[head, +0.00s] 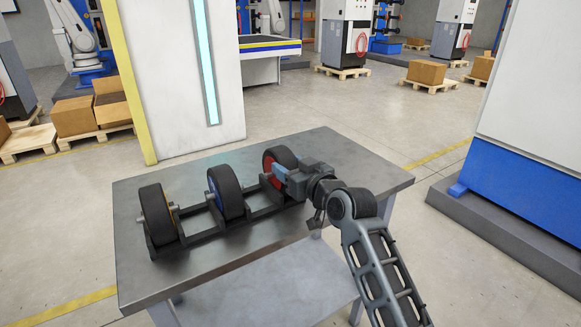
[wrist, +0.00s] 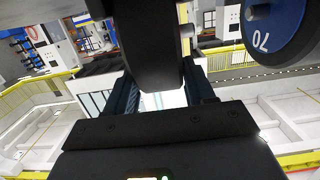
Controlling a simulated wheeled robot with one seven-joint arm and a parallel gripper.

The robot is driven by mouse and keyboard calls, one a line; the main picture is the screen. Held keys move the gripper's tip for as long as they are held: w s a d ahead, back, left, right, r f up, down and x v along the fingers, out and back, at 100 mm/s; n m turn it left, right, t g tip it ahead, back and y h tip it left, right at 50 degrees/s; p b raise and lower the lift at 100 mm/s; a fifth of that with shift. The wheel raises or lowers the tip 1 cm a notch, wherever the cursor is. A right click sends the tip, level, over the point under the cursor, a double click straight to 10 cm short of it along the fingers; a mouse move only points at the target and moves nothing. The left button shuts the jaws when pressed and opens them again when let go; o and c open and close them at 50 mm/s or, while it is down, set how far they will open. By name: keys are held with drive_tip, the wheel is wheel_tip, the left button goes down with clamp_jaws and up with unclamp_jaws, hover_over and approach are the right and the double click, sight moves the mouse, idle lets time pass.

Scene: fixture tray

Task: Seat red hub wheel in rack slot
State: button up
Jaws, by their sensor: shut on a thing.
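The red hub wheel (head: 281,157), a black tyre with a red hub, is upright at the right end of the black rack (head: 238,222) in the head view. My gripper (head: 284,176) is shut on it from the right and hides its lower part. I cannot tell whether the wheel rests in the slot or hangs just above it. In the wrist view the black tyre (wrist: 146,45) stands between the two fingers of my gripper (wrist: 158,90); its red hub does not show there.
A blue hub wheel (head: 226,190) stands in the middle of the rack and a yellow hub wheel (head: 157,214) at its left end. The blue one also shows in the wrist view (wrist: 285,35). The grey table (head: 345,160) is bare around the rack.

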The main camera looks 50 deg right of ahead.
drive_tip(key=shift+r, duration=0.1)
drive_tip(key=o, duration=1.2)
drive_tip(key=shift+o, duration=0.2)
drive_tip(key=shift+f, duration=0.3)
drive_tip(key=b+v, duration=0.1)
drive_tip(key=v, duration=0.6)
drive_tip(key=shift+s+r, duration=0.25)
drive_tip(key=shift+s, duration=0.1)
drive_tip(key=shift+a, duration=0.15)
drive_tip(key=s+a+f+y, duration=0.1)
drive_tip(key=s+a+f, duration=0.8)
drive_tip(key=s+a, duration=0.5)
drive_tip(key=s+a+r+n+y, duration=0.1)
drive_tip(key=s+a, duration=0.1)
drive_tip(key=s, duration=0.4)
drive_tip(key=s+a+r+n+y, duration=0.1)
drive_tip(key=s+a, duration=0.2)
drive_tip(key=s, duration=0.4)
drive_tip(key=s+a+r+n+g+y, duration=0.1)
drive_tip(key=s+a, duration=0.2)
drive_tip(key=s, duration=0.4)
drive_tip(key=shift+s+y, duration=0.25)
drive_tip(key=shift+y, duration=0.05)
